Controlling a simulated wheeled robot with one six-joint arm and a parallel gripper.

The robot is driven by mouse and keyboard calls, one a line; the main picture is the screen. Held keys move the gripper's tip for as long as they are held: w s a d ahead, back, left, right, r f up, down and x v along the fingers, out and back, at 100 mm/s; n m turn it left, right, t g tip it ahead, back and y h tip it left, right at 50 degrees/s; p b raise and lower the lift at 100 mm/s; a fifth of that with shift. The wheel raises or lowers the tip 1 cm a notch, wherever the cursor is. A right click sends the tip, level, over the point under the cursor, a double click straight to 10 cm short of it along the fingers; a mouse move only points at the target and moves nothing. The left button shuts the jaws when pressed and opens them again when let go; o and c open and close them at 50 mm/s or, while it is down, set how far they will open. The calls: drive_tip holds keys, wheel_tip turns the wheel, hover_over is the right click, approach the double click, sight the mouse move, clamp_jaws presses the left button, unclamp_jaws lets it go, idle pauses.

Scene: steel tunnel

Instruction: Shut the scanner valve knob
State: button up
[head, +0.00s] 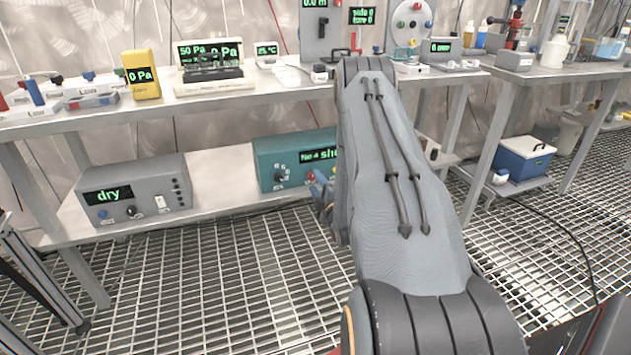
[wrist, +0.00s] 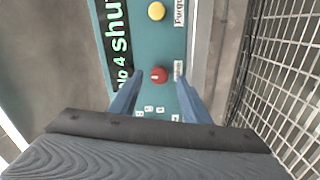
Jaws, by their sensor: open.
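The teal scanner box (head: 268,160) stands on the lower shelf. Its green display (wrist: 118,40) reads "No 4 shu…" in the wrist view, where the edge cuts it off. On its front are a red knob (wrist: 159,74) with a pale mark and a yellow knob (wrist: 156,11) beside a label like "Purge". The red knob's own label is too small to read. My gripper (wrist: 159,79) is open, its blue fingers on either side of the red knob in the picture; contact cannot be told. In the head view my arm hides part of the box and gripper.
A grey box (head: 135,190) reading "dry" stands left on the same shelf. The bench above (head: 130,108) carries a yellow meter (head: 142,75) and several instruments. A blue cool box (head: 523,160) sits at right. The grating floor (head: 220,270) in front is clear.

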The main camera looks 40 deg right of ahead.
drive_tip(key=p+v, duration=0.1)
drive_tip(key=v, duration=0.5)
drive_tip(key=shift+d, duration=0.1)
idle(0.3)
